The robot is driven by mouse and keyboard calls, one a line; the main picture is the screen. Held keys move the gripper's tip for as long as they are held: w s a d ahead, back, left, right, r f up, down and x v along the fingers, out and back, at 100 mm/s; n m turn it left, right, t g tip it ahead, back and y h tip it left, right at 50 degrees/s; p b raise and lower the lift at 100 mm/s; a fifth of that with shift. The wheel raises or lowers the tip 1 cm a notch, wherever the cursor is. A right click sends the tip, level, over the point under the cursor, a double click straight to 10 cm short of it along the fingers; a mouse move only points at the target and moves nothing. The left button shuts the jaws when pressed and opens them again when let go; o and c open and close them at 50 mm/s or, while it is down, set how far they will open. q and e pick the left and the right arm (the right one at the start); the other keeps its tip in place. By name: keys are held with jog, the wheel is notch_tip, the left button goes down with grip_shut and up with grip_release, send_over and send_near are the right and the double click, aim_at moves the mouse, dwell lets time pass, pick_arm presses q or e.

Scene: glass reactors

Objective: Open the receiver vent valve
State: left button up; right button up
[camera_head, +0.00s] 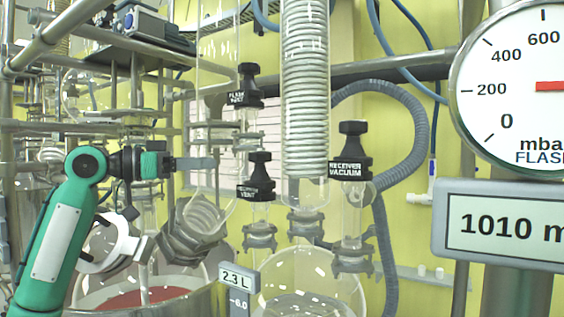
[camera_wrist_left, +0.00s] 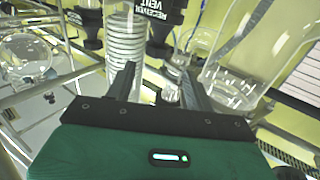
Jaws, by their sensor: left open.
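The receiver vent valve (camera_head: 260,175) is a black knob with a white-lettered label on a glass stem, in the middle of the head view. In the left wrist view its label (camera_wrist_left: 155,10) is upside down at the top edge, beyond the fingertips. My left gripper (camera_head: 212,164) points right toward the knob from its left, with a visible gap between them. In the left wrist view the two dark fingers (camera_wrist_left: 156,72) stand apart with nothing held between them. My right gripper is not in view.
The flash vent valve (camera_head: 247,85) is above the receiver vent and the receiver vacuum valve (camera_head: 350,150) is to its right. A coiled glass condenser (camera_head: 305,85) stands between them. A gauge (camera_head: 520,90) and a 1010 display (camera_head: 505,225) are at right. Glass vessels fill the space below.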

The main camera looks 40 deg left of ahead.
aim_at(260, 160)
pick_arm(q)
jog(key=p+x, duration=0.2)
jog(key=x, duration=0.1)
jog(key=p+x, duration=0.2)
jog(key=x, duration=0.2)
jog(key=p+x, duration=0.3)
jog(key=shift+w+d+r, duration=0.25)
jog(key=shift+d+r, duration=0.05)
jog(key=shift+r, duration=0.1)
jog(key=shift+w+d+p, duration=0.3)
jog(key=shift+w+p, duration=0.25)
jog(key=shift+w, duration=0.1)
jog(key=shift+w+d+f+p, duration=0.2)
jog(key=shift+w+f+p, duration=0.1)
jog(key=shift+w, duration=0.2)
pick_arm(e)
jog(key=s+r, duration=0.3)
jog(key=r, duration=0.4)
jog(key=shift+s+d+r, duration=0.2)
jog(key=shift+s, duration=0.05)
pick_arm(q)
jog(key=c, duration=0.7)
jog(key=shift+n+t+y, duration=0.3)
jog(key=shift+n+y, duration=0.1)
jog(key=shift+y, duration=0.3)
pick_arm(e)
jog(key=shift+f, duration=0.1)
